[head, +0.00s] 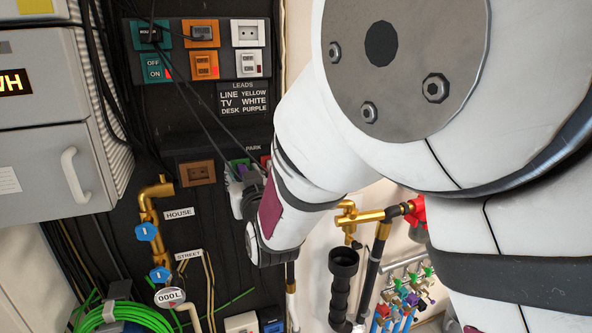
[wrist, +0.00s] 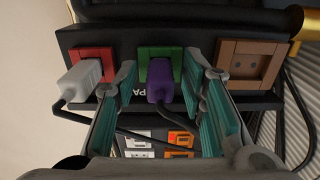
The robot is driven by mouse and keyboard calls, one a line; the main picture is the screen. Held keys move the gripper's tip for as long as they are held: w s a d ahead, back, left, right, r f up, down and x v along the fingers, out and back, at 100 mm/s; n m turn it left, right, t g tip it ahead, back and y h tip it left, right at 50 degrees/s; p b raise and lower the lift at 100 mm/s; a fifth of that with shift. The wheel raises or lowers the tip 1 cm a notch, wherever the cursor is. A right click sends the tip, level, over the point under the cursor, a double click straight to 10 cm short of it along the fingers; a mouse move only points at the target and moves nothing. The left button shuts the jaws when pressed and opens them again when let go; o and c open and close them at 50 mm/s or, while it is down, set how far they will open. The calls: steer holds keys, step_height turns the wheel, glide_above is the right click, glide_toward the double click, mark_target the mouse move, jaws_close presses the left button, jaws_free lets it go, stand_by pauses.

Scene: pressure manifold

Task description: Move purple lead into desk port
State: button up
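The purple lead's plug (wrist: 163,84) sits in a green socket (wrist: 158,53) on the park strip in the wrist view. Its cable drops from the plug. My gripper (wrist: 163,90) is open, with one teal-padded finger on each side of the plug and a visible gap to both. I cannot tell which is the desk port.
A pale grey plug (wrist: 82,80) sits in a red socket (wrist: 94,56) beside the purple one. A brown socket (wrist: 249,62) on the other side is empty. Dark cables hang across the panel near my gripper. Brass pipes (head: 150,215) and a grey cabinet (head: 60,165) stand left.

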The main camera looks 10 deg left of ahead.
stand_by(0.4)
jaws_close()
steer(key=shift+s, duration=0.1)
steer(key=shift+p+v, duration=1.45)
steer(key=shift+v, duration=1.5)
